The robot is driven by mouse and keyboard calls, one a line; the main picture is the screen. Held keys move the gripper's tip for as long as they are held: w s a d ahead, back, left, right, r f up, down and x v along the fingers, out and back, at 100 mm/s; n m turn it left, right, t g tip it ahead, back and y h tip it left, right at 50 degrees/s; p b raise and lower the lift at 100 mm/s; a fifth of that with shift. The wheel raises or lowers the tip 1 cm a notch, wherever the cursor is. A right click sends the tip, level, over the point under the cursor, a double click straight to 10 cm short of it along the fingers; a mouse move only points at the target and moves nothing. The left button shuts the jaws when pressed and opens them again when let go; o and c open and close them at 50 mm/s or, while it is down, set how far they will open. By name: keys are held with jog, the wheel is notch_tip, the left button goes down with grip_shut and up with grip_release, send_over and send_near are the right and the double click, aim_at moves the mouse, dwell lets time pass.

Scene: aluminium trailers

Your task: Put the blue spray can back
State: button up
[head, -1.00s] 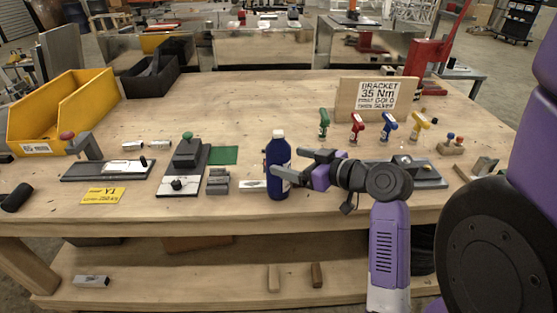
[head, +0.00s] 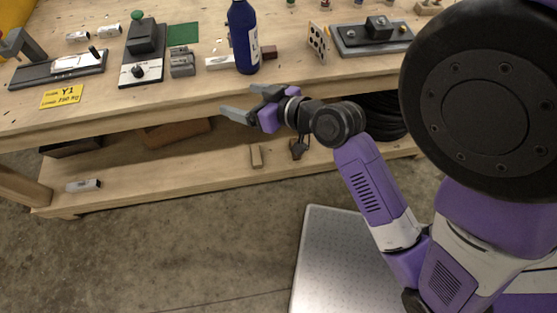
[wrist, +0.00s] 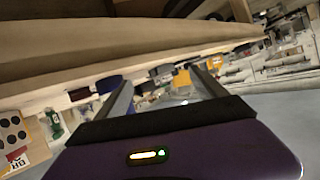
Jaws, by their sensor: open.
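The blue spray can (head: 243,38) stands upright on the workbench top near its front edge, with its top cut off by the head view's upper edge. My gripper (head: 238,101) is open and empty in front of the bench's front edge, nearer to me than the can and apart from it. In the wrist view its two fingers (wrist: 163,92) are spread with nothing held between them. A dark blue shape (wrist: 108,84) beside the left finger there looks like the can, partly hidden by the finger.
A fixture with a green knob (head: 142,45), grey blocks (head: 182,64) and a yellow label (head: 62,96) lie left of the can. A perforated plate (head: 318,42) and a grey fixture (head: 370,37) are to its right. The lower shelf (head: 200,173) holds a few small blocks.

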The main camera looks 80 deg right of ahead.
jog(key=s+a+f+n+y, duration=0.1)
jog(key=s+a, duration=0.2)
jog(key=a, duration=0.4)
jog(key=s+a+f+n, duration=0.1)
jog(key=s+a+f, duration=0.1)
jog(key=a, duration=0.4)
jog(key=s+a+r+n+t+y, duration=0.2)
jog(key=s+a+r+n+y, duration=0.2)
jog(key=s+a, duration=0.3)
jog(key=shift+s+a+r+t, duration=0.25)
jog(key=shift+a+r+t, duration=0.05)
jog(key=shift+a, duration=0.9)
